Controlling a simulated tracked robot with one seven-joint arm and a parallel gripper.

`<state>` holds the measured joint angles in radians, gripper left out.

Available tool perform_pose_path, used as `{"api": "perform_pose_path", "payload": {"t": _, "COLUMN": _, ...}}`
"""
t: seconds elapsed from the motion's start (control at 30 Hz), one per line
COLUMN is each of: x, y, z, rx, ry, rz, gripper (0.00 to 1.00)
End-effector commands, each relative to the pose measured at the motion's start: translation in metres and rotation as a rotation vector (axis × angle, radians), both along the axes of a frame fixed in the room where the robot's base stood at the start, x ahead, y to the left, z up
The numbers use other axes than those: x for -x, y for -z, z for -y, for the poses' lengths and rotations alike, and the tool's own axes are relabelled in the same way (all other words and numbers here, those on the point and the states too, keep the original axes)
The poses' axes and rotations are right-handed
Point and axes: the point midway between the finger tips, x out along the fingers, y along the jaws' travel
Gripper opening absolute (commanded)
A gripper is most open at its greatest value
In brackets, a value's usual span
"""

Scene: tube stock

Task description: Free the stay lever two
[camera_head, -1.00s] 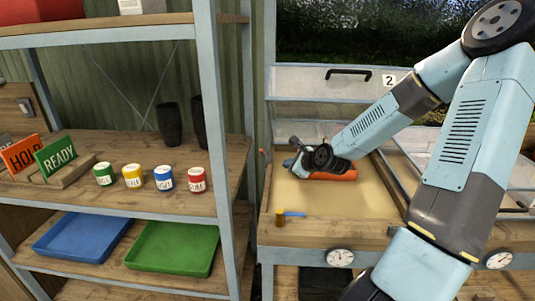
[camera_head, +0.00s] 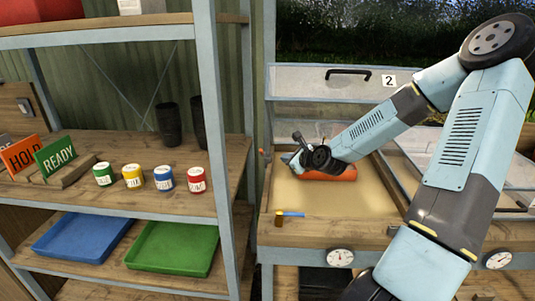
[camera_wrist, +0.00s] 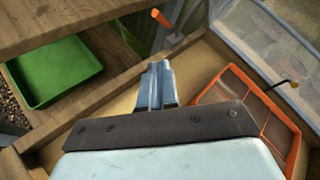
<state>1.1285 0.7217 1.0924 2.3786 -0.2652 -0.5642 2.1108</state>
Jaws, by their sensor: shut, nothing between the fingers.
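An orange-tipped lever (camera_wrist: 161,18) on a grey metal bracket at the bed's edge looks like stay lever two. It also shows as a small orange knob (camera_head: 263,153) by the left edge of the bed in the head view. The lid marked 2 (camera_head: 310,78) stands raised behind the bed. My gripper (camera_wrist: 158,66) is shut and empty, its fingers pointing towards the lever with a visible gap between them. In the head view my gripper (camera_head: 290,161) is over the bed's left rear, partly hidden by my wrist.
An orange-rimmed tray (camera_wrist: 232,75) lies in the bed close to the fingers. A blue-handled tool (camera_head: 290,214) lies on the front rim. The shelf post (camera_head: 212,110) stands left of the bed.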

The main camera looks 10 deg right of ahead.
Motion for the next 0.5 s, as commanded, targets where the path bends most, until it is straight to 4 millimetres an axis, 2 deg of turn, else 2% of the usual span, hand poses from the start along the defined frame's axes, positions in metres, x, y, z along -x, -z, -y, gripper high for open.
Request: {"api": "perform_pose_path", "payload": {"t": 0.5, "x": -0.052, "y": 0.024, "z": -0.022, "rx": 0.002, "ry": -0.004, "rz": 0.000, "gripper": 0.00}}
